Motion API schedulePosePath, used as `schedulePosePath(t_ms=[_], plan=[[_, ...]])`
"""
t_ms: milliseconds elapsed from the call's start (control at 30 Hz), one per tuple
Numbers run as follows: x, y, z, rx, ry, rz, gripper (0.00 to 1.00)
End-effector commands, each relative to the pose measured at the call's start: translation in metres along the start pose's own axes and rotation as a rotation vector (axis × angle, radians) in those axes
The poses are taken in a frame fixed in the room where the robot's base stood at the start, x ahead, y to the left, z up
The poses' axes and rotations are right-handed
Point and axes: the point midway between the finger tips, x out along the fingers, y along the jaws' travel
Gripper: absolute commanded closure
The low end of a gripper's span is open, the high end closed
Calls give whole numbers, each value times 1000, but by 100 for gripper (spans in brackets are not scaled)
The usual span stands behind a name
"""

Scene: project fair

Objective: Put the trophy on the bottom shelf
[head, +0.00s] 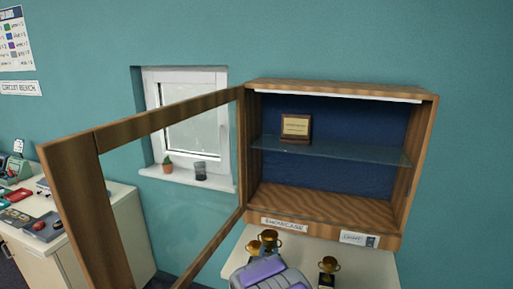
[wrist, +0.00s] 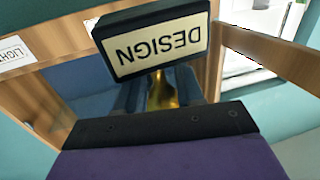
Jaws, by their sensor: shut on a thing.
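The trophy (wrist: 160,45) in my gripper (wrist: 160,95) has a black base with a "DESIGN" label and a gold stem. It looks upside down in the wrist view. My gripper is shut on its gold part. In the head view my purple and grey gripper (head: 262,272) is low, in front of and below the showcase (head: 427,150); I cannot tell which gold cup there belongs to the held trophy. The bottom shelf (head: 330,208) is the bare wooden floor of the showcase.
The showcase's glazed door (head: 150,119) stands open to the left. A plaque (head: 296,127) stands on the glass shelf (head: 345,150). Another trophy (head: 328,268) stands on the white table (head: 380,270) below. A plant (head: 167,162) and cup (head: 200,171) stand on the windowsill.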

Motion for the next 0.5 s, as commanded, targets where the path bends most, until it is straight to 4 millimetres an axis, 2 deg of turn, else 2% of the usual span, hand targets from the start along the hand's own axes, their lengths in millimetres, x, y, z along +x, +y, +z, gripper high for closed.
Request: schedulePosePath(t_ms=[33, 200, 500], plan=[[-3, 4, -13, -1, 3, 6, 100], [-15, 19, -51, -3, 8, 31, 100], [-46, 54, -109, -3, 9, 84, 100]])
